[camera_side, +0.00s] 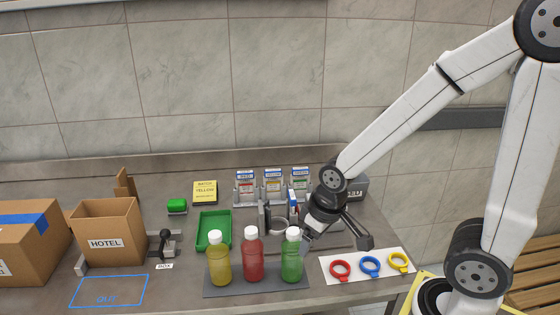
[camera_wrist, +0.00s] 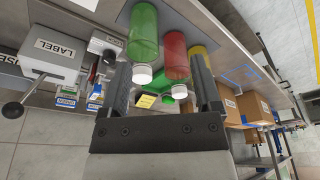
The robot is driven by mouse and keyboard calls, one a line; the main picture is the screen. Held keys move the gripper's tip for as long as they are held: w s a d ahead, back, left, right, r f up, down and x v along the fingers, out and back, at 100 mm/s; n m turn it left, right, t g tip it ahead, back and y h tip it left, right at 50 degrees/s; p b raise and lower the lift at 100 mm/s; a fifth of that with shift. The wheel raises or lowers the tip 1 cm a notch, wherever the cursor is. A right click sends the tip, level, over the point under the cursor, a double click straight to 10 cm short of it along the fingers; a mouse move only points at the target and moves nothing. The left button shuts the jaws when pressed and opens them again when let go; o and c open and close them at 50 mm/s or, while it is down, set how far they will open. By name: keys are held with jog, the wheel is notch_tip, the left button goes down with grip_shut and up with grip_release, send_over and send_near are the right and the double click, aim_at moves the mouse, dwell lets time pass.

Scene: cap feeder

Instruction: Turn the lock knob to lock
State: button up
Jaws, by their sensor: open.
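Dark and grey metal feeder parts (camera_side: 279,225) stand behind the bottles in the side view, partly covered by my gripper (camera_side: 309,240). My gripper is open and empty, just right of the green bottle (camera_side: 292,262), near its white cap. In the wrist view the two dark fingers of my gripper (camera_wrist: 161,78) are spread apart, with nothing held between them. A grey box marked LABEL (camera_wrist: 52,58) has a lever with a dark ball end (camera_wrist: 12,110). It is partly hidden behind my arm in the side view (camera_side: 358,187).
A red bottle (camera_side: 253,260) and a yellow bottle (camera_side: 219,266) stand left of the green one. A white mat with coloured rings (camera_side: 340,268) lies right. A green tray (camera_side: 207,237), a black lever (camera_side: 163,240) and an open HOTEL carton (camera_side: 112,225) are left.

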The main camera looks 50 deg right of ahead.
jog(key=w+d+r+n+g+h, duration=0.35)
jog(key=w+d+n, duration=0.65)
jog(key=w+n, duration=0.6)
notch_tip(320, 180, down, 9)
jog(key=s+n, duration=0.2)
jog(key=shift+t+h, duration=0.45)
jog(key=shift+d+f, duration=0.15)
jog(key=shift+x, duration=3.8)
grip_shut()
